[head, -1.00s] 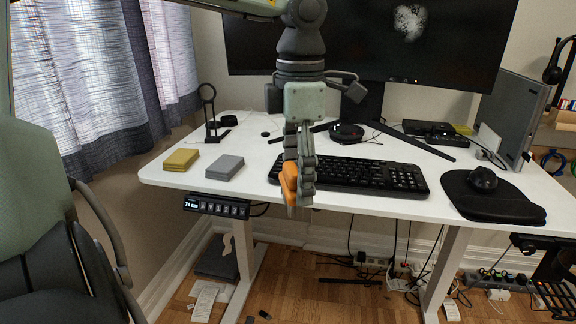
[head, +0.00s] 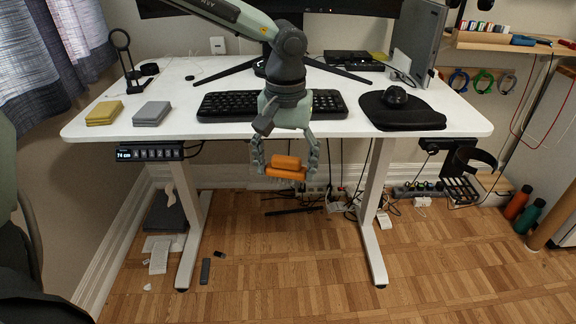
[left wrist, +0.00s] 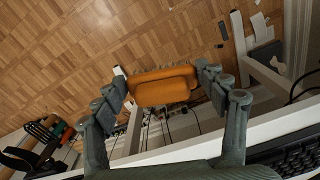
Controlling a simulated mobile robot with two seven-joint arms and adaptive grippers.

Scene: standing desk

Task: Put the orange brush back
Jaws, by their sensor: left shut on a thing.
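The orange brush (head: 286,168) is held between the fingers of my left gripper (head: 286,165), in front of the desk's front edge and over the floor in the head view. In the left wrist view the brush (left wrist: 162,86) lies across between the two fingertips of the left gripper (left wrist: 163,88), with a finger at each end. The left gripper is shut on it. The bristles show faintly below the orange body in the head view. My right gripper is not in view.
The white desk (head: 180,85) carries a keyboard (head: 225,106), yellow and grey blocks (head: 152,113), and a mouse (head: 396,96) on a black pad. A wooden shelf (head: 500,41) with hooks and colored loops is on the right wall.

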